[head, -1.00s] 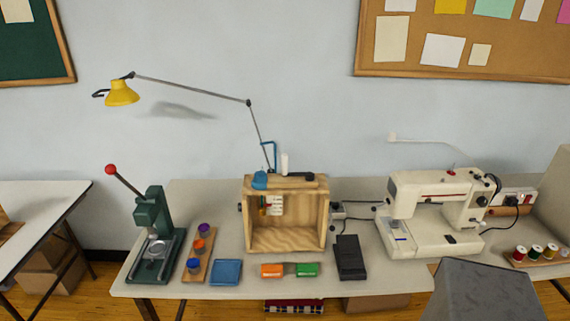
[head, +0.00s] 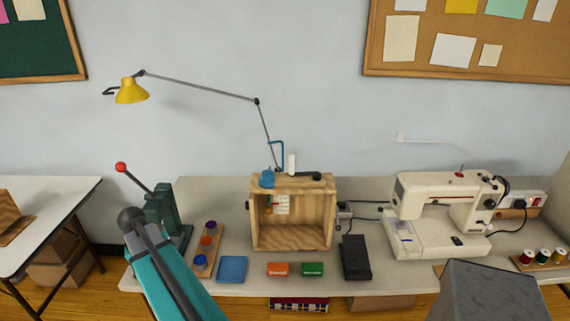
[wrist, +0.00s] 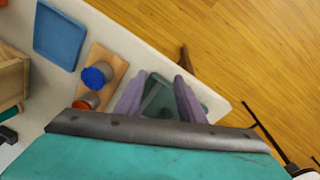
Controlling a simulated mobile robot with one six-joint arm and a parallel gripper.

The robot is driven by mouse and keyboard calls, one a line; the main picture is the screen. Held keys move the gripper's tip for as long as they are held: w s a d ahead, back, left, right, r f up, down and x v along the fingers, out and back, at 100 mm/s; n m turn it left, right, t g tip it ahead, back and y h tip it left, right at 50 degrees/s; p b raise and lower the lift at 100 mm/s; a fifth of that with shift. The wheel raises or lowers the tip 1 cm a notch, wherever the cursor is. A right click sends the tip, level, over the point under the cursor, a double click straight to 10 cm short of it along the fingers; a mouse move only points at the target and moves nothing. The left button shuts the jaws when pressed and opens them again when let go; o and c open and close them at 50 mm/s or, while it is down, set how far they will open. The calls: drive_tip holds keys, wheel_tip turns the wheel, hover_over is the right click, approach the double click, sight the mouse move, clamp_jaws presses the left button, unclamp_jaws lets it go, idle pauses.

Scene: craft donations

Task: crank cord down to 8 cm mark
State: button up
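An open-fronted wooden box (head: 326,215) stands on the table in the middle of the head view. A small white card (head: 282,204) hangs inside it near the top left, with a thin coloured item beside it; the cord and the marks are too small to read. A blue round part (head: 267,179) and a blue bent rod (head: 283,153) are on top, and a small dark knob (head: 248,205) is on its left side. I cannot tell which part is the crank. My gripper (wrist: 158,84) is open and empty in the wrist view, above the green press base, away from the box.
The green press (head: 160,208) with its red-knobbed lever stands left of the box. A wooden strip with several pots (head: 201,262), a blue tray (head: 232,269), orange (head: 278,269) and green (head: 313,269) blocks and a black pedal (head: 356,257) lie in front. The sewing machine (head: 440,215) is at right.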

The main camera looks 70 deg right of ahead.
drive_tip(key=s+d+r+m, duration=0.3)
drive_tip(key=d+r+m, duration=0.1)
drive_tip(key=d+r, duration=0.75)
drive_tip(key=m+g+h, duration=0.1)
drive_tip(key=m+h, duration=0.2)
drive_tip(key=m, duration=0.7)
approach(291, 156)
drive_tip(key=shift+w+a+r, duration=0.1)
drive_tip(key=shift+w+r, duration=0.05)
drive_tip(key=shift+r, duration=0.25)
drive_tip(key=shift+f, duration=0.1)
drive_tip(key=shift+p+x, duration=2.05)
drive_tip(key=shift+x, duration=4.75)
